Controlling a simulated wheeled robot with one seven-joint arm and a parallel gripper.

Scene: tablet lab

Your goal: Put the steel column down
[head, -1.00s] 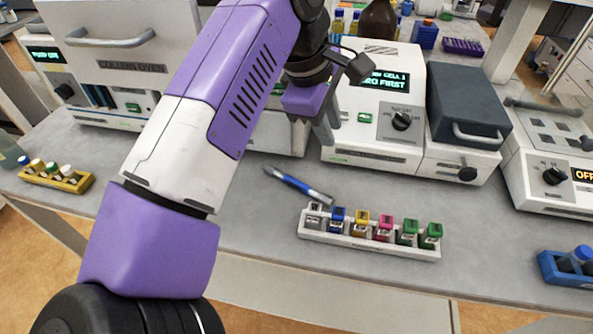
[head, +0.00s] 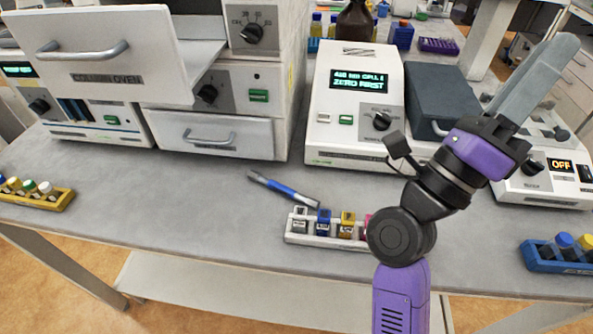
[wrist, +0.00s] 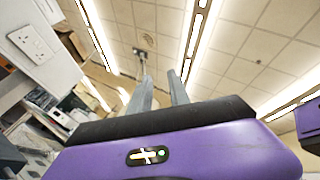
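A slim steel rod with a blue middle band, which looks like the steel column (head: 284,189), lies on the grey bench in the head view. It lies slantwise behind the white cuvette rack and touches nothing but the bench top. My gripper (head: 552,70) is raised at the right, well away from it, with its fingers pointing up and to the right. In the wrist view my gripper (wrist: 162,80) has its two grey fingers apart, with nothing seen between them. The column is not in the wrist view, which looks toward the ceiling.
The white rack (head: 300,239) of coloured cuvettes stands near the front edge, partly hidden by my arm. The column oven (head: 125,78) has its front swung out at left. A photometer (head: 345,135) stands behind.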

